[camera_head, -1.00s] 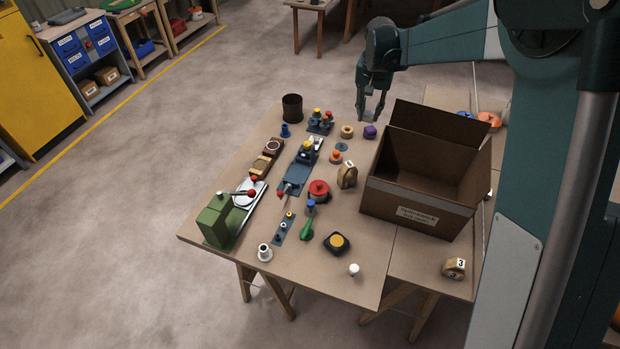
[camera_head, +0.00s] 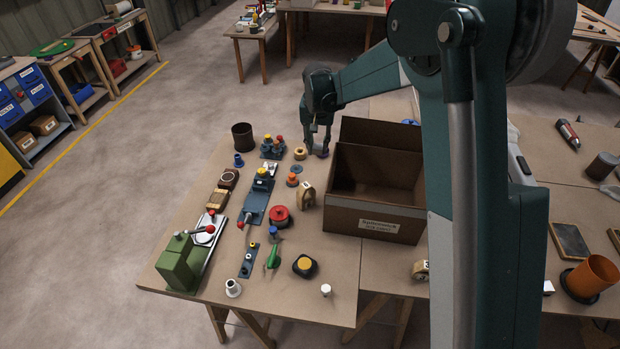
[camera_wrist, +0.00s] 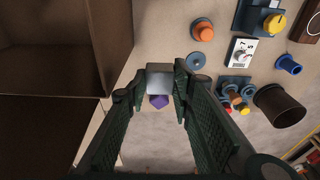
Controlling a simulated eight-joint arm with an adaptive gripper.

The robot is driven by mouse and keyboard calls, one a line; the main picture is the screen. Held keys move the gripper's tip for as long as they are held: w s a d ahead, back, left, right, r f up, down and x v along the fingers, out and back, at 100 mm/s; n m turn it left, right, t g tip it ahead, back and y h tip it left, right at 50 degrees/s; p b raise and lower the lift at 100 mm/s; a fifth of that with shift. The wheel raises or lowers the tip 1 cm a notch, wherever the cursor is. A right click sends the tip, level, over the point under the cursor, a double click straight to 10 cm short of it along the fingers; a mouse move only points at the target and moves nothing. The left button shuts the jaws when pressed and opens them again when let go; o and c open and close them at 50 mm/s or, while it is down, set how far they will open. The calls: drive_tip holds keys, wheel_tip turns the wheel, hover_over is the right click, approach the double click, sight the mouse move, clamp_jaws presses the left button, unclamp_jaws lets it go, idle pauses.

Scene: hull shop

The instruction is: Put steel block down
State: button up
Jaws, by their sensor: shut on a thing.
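The steel block (camera_wrist: 160,79) is a small grey cube between my fingertips in the wrist view. My gripper (camera_wrist: 159,84) is shut on it. In the head view my gripper (camera_head: 318,148) points down over the far part of the workbench (camera_head: 330,297), left of the cardboard box's back corner. There the block is too small and dark to make out clearly. I cannot tell how far the block is above the bench.
The open cardboard box (camera_head: 373,222) stands close right of my gripper. A wooden ring (camera_head: 300,153) lies just left. An orange knob (camera_head: 293,180), a dark cup (camera_head: 243,136) and several fixtures crowd the left. Some bare bench shows near the front.

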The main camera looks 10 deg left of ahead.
sight(317, 154)
wheel_tip(317, 154, down, 10)
drive_tip(key=shift+f+b, duration=0.1)
drive_tip(key=shift+b, duration=0.4)
drive_tip(key=shift+f+b, duration=0.3)
drive_tip(key=shift+f, duration=1.9)
drive_tip(key=shift+f, duration=0.2)
drive_tip(key=o, duration=1.1)
drive_tip(key=shift+r, duration=0.15)
drive_tip(key=r, duration=0.4)
drive_tip(key=s+r+p, duration=0.1)
drive_tip(key=r, duration=0.7)
drive_tip(key=shift+s, duration=0.4)
drive_tip(key=shift+o, duration=0.2)
